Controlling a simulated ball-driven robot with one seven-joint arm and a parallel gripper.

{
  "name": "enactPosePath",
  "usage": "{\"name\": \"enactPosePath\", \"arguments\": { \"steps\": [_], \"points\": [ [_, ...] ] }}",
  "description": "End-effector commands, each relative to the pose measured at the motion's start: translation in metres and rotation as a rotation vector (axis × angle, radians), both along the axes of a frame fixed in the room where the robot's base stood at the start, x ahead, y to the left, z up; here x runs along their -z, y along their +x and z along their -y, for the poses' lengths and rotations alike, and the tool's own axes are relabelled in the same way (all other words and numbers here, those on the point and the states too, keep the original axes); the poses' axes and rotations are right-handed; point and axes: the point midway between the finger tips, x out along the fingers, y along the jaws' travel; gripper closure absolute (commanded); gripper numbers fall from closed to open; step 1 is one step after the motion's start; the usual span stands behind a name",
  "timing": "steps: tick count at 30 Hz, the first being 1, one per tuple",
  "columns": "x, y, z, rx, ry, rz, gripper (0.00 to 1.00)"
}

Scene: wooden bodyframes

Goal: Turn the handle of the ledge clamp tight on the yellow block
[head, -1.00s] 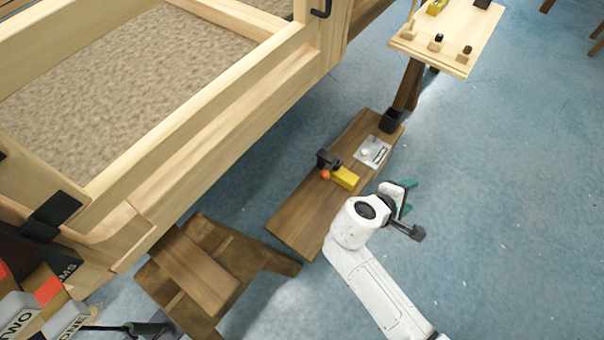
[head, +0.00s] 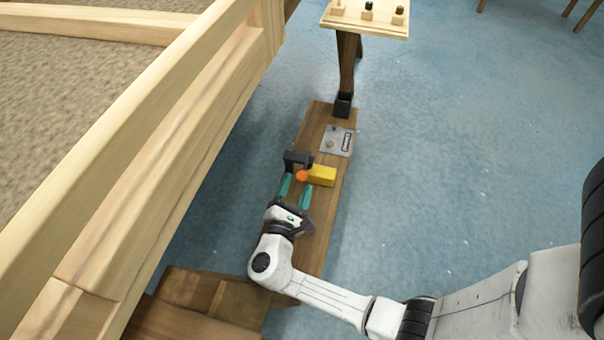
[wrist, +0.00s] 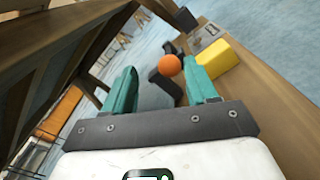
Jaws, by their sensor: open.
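The ledge clamp (head: 296,158) is dark, with an orange ball handle (head: 302,176), and sits on the wooden ledge (head: 322,220). The yellow block (head: 322,176) lies on the ledge just right of the orange ball. My gripper (head: 296,189) is open, with teal fingers pointing at the clamp. In the wrist view the orange ball (wrist: 169,65) shows ahead, near the right fingertip, and the dark clamp body (wrist: 165,84) shows between the fingers (wrist: 163,85). The yellow block (wrist: 214,58) is beyond the right finger. I cannot tell whether the clamp touches the block.
A metal plate (head: 338,140) lies on the ledge beyond the block. A dark post foot (head: 343,104) stands at its far end. A large pale wooden frame (head: 180,150) rises on the left. The blue floor (head: 450,170) at right is open.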

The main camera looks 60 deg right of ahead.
Motion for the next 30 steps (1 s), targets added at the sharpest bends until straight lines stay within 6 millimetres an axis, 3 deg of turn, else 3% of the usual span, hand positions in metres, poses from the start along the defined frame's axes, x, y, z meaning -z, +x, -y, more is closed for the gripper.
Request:
{"name": "enactPosePath", "arguments": {
  "steps": [1, 3, 9, 15, 28, 30],
  "points": [
    [0.016, 0.001, 0.000, 0.000, -0.001, -0.002, 0.43],
    [0.025, 0.002, 0.003, 0.003, 0.000, 0.002, 0.43],
    [0.020, 0.014, 0.041, 0.005, -0.001, 0.003, 0.43],
    [0.019, 0.023, 0.063, 0.002, 0.000, 0.003, 0.43],
    [0.018, 0.026, 0.071, 0.000, 0.000, 0.001, 0.43],
    [0.018, 0.026, 0.071, 0.000, 0.000, 0.001, 0.49]
  ]
}}
